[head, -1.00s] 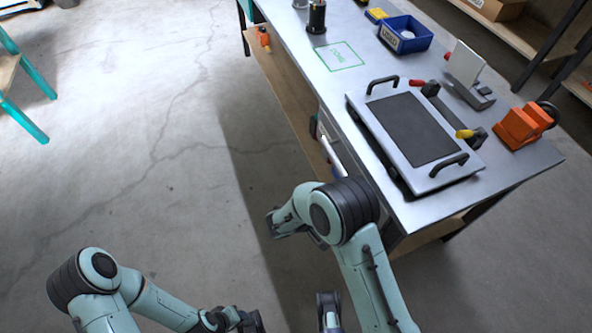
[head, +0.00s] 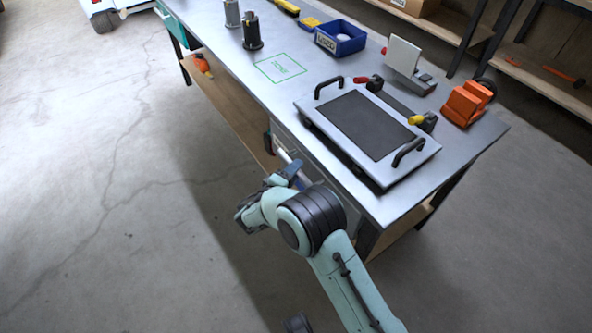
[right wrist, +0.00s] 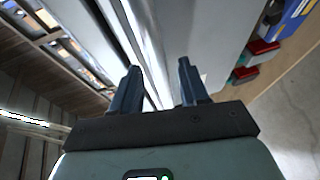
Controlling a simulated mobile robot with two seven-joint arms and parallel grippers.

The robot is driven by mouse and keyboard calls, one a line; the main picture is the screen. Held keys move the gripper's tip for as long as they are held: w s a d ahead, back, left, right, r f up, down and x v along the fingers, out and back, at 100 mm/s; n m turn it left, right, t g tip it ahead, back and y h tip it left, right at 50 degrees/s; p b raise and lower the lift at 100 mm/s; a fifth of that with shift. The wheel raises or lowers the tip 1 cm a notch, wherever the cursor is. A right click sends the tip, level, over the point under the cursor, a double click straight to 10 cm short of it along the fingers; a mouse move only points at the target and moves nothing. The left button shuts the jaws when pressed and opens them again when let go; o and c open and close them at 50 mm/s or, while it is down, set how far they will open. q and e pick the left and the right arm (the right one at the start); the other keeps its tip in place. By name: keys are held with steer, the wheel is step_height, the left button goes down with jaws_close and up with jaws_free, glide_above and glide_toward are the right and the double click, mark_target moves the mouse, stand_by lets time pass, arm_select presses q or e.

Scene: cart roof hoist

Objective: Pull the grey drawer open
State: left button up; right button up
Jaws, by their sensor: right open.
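The grey drawer (head: 291,135) is in the near side of the workbench, under its top, and partly hidden by my right arm in the head view. A pale bar (head: 283,157), seemingly its handle, runs along its front. My right gripper (head: 290,171) is at this bar. In the right wrist view my right gripper (right wrist: 157,85) is open, with its dark blue fingers apart. A bright bar (right wrist: 150,60) passes between or just behind the fingers; contact cannot be told. A smooth grey face (right wrist: 210,35) fills the middle right. My left gripper is out of view.
On the workbench (head: 240,92) lie a panel (head: 401,174) with black handles, a blue bin (head: 341,38) and orange blocks (head: 466,103). A wooden lower shelf (head: 228,106) runs beneath. The concrete floor to the left is clear.

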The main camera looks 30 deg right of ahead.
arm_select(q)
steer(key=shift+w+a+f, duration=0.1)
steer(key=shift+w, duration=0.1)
arm_select(e)
steer(key=shift+x, duration=0.8)
